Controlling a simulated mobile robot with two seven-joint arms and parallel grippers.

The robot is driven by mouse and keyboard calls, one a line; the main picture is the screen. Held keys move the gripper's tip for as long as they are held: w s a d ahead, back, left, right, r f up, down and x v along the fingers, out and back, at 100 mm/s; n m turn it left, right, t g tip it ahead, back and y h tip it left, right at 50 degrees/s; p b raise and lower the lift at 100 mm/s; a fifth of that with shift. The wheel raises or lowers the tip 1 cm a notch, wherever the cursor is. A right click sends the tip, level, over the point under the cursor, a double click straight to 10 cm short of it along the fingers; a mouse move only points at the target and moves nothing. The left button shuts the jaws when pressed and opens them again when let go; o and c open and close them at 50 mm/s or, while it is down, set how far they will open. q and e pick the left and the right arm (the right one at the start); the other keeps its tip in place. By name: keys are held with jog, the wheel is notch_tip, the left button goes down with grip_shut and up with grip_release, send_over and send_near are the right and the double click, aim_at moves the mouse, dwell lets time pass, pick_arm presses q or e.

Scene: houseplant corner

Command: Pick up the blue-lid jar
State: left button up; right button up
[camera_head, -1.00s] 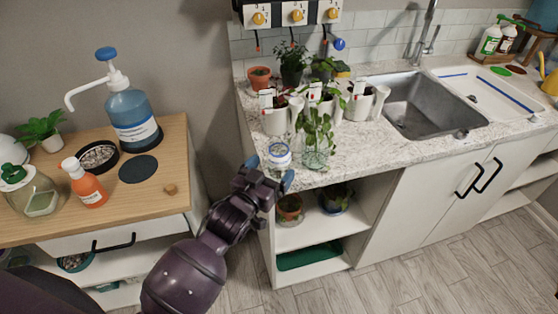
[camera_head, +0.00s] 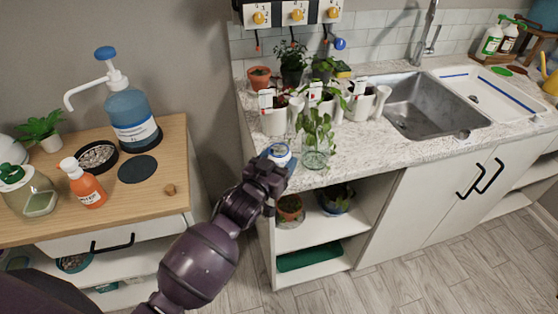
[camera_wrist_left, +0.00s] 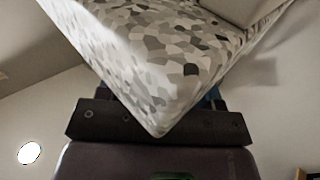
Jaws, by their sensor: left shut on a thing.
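The blue-lid jar (camera_head: 280,152) is at the front left corner of the speckled counter, mostly clear with a blue and white top. My left gripper (camera_head: 279,162) is shut on it from the front, and the hand hides the jar's lower part. I cannot tell whether the jar touches the counter. In the left wrist view the speckled counter corner (camera_wrist_left: 165,60) fills the middle and hides the fingertips and the jar. My right gripper is not in view.
A glass vase with a leafy cutting (camera_head: 314,158) stands close to the right of the jar. White pots (camera_head: 273,122) stand behind. The sink (camera_head: 432,105) is farther right. A wooden cabinet with a pump bottle (camera_head: 133,118) stands left, across a gap.

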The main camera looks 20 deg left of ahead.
pick_arm(q)
jog(key=shift+c, duration=0.5)
jog(key=shift+r, duration=0.1)
jog(key=shift+r, duration=0.85)
jog(key=s+a+p, duration=0.1)
jog(key=s+a, duration=0.2)
jog(key=s, duration=1.4)
jog(key=shift+s+a+f, duration=0.2)
jog(key=shift+s, duration=0.05)
jog(key=shift+s, duration=0.1)
jog(key=shift+r, duration=0.1)
